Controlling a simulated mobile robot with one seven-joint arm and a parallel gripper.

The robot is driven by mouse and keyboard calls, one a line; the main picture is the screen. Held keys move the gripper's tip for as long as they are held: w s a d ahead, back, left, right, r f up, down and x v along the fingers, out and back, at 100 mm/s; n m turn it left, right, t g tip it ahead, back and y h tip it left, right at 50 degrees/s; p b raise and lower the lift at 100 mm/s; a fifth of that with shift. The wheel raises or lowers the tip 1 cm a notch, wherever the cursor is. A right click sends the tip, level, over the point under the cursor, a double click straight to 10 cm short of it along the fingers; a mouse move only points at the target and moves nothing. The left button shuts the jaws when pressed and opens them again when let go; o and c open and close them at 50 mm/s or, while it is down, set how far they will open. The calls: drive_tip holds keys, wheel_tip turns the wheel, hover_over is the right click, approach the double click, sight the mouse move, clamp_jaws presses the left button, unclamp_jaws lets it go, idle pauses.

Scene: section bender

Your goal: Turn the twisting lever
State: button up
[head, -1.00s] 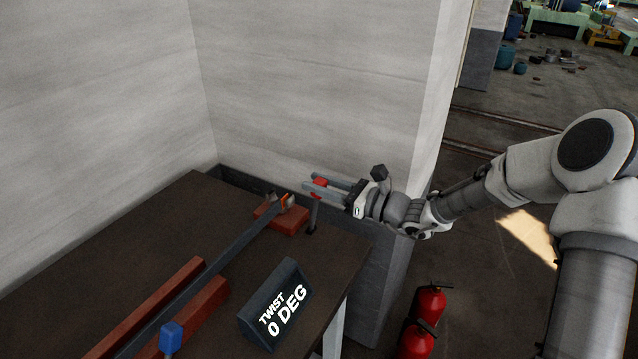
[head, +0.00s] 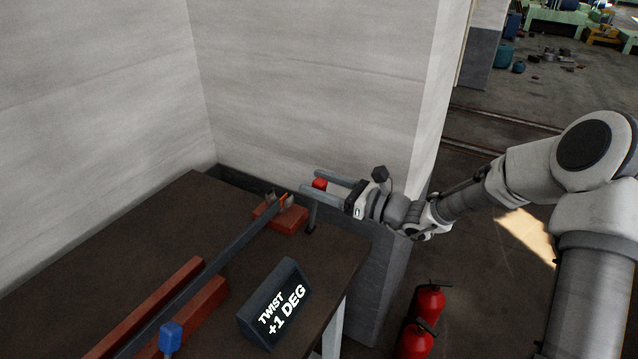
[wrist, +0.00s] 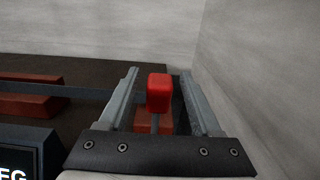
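The twisting lever has a red knob (head: 320,183) on a dark upright stem (head: 312,214) at the far right end of the bench. My gripper (head: 308,181) is level with the knob, with one finger on each side of it. In the wrist view the red knob (wrist: 159,93) is between the two fingers, with a gap visible on both sides. The fingers are open; whether one touches the lever lower down is hidden. A long dark bar (head: 215,258) runs to the red block (head: 290,222) by the lever. The sign (head: 275,305) reads "TWIST +1 DEG".
The dark bench (head: 130,235) stands against pale walls. Red rails (head: 150,305) lie along the bar, and a blue knob (head: 171,338) stands at the front left. Red fire extinguishers (head: 430,302) stand on the floor right of the bench. Space above the bench is clear.

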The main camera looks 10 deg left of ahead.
drive_tip(key=p+v, duration=0.1)
drive_tip(key=v, duration=1.6)
drive_tip(key=shift+d, duration=0.25)
